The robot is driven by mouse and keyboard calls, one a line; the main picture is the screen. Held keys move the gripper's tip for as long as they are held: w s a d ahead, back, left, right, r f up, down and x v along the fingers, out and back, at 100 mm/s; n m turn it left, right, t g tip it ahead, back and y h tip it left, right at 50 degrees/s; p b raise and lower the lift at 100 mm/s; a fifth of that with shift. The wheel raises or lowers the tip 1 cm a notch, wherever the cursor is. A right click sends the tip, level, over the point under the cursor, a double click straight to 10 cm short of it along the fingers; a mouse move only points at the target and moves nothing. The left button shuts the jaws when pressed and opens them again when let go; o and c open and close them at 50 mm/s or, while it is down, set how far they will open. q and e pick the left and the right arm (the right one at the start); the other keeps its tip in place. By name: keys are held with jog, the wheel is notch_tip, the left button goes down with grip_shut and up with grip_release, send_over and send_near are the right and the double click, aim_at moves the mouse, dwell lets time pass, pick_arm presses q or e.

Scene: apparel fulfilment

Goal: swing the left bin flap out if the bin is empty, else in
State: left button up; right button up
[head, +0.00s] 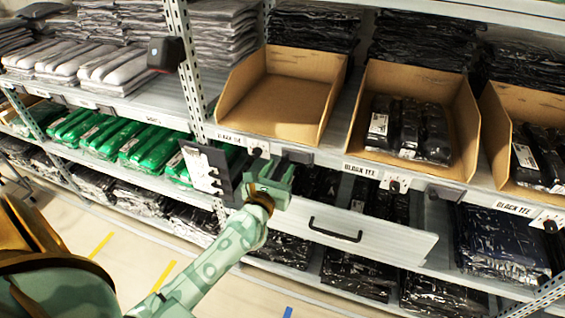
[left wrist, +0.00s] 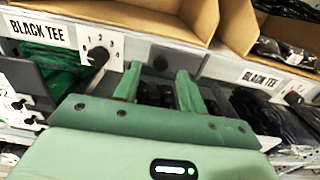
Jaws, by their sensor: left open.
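The left bin (head: 284,92) is an open cardboard bin on the shelf, and its visible inside is empty. My left gripper (head: 273,169) is open and empty, just in front of and below this shelf edge. Its two fingers (left wrist: 157,88) point at the edge, right of the dial in the left wrist view. I cannot tell which part is the flap. My right gripper is not in view.
The middle bin (head: 462,105) and right bin (head: 497,110) hold black packages. A pulled-out white drawer (head: 385,240) with a black handle (head: 335,230) juts out beside my gripper. A white switch panel (head: 200,167) stands to its left. A shelf post (head: 187,70) rises behind.

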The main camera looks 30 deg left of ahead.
aim_at(294, 159)
pick_arm(q)
jog(key=shift+x, duration=1.45)
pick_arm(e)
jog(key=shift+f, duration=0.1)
pick_arm(q)
grip_shut()
